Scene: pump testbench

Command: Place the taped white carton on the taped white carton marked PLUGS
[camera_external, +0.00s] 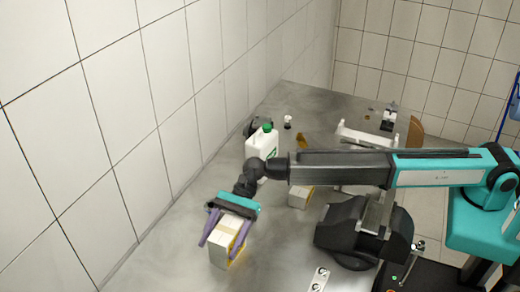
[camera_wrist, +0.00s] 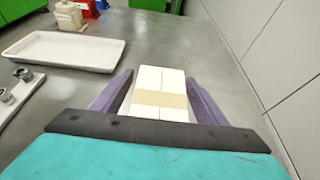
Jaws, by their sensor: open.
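A white carton (camera_external: 224,250) with a tan tape band stands at the front left of the grey bench. In the wrist view the same carton (camera_wrist: 148,78) lies between my fingers, its tape band across the near part of its top. My gripper (camera_external: 223,242) is open, with its purple fingers on either side of the carton; contact cannot be told. A second white carton (camera_external: 299,196) sits farther back to the right, partly hidden below my arm. No PLUGS marking is readable on either carton.
A white jug with a green cap (camera_external: 263,142) stands behind my gripper, near the tiled wall. A white tray (camera_wrist: 68,52) lies to the left in the wrist view, with a beige jar (camera_wrist: 68,16) beyond it. Bare bench lies between tray and carton.

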